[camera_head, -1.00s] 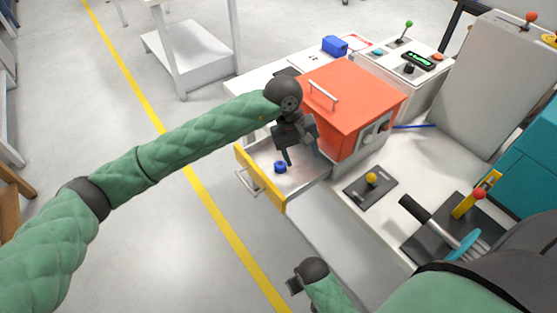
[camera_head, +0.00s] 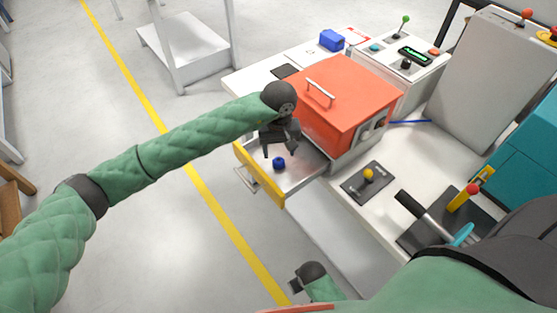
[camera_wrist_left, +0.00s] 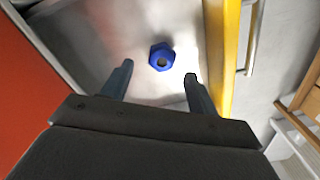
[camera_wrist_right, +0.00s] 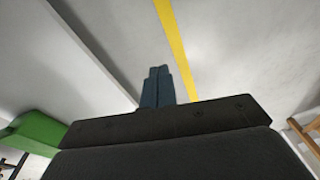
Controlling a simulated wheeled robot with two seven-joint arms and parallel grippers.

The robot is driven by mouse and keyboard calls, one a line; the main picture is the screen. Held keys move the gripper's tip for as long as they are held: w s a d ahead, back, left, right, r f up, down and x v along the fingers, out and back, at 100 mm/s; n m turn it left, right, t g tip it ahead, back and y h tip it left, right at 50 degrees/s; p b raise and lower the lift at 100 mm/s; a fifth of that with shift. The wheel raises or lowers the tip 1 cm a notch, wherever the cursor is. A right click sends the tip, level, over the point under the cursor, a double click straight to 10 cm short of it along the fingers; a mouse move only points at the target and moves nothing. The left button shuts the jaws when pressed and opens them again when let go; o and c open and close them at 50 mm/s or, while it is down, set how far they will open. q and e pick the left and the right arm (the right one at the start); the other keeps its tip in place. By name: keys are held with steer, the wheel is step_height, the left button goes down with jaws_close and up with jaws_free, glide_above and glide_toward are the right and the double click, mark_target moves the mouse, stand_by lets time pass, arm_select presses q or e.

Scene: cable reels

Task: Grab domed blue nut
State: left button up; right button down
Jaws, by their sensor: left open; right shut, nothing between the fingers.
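The blue nut (camera_head: 279,162) lies on the floor of the open drawer (camera_head: 302,174), which has a yellow front. In the left wrist view the nut (camera_wrist_left: 161,57) shows a hexagonal outline with a dark round centre. My left gripper (camera_head: 280,152) is over the drawer, open and empty. In the left wrist view its fingers (camera_wrist_left: 154,85) are spread, with the nut just beyond the tips and between their lines. My right gripper (camera_head: 294,285) is low, away from the drawer; in the right wrist view its fingers (camera_wrist_right: 158,72) are together and empty.
An orange box (camera_head: 345,100) with a handle stands directly beside the drawer. A black plate with a yellow knob (camera_head: 368,174) and a lever panel (camera_head: 440,220) are on the white worktop. A blue block (camera_head: 332,40) is at the back. The floor left of the drawer is clear.

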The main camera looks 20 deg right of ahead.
mark_target(279, 160)
arm_select(q)
steer(key=f+p, duration=0.1)
steer(key=f, duration=0.2)
steer(key=shift+s+a+p, duration=0.1)
steer(key=shift+s+p, duration=0.1)
steer(key=shift+p, duration=0.2)
steer(key=shift+f, duration=0.4)
steer(key=c, duration=1)
arm_select(e)
step_height(279, 160, down, 7)
steer(key=s+d, duration=0.1)
steer(key=shift+s+d, duration=0.2)
steer(key=shift+s, duration=0.2)
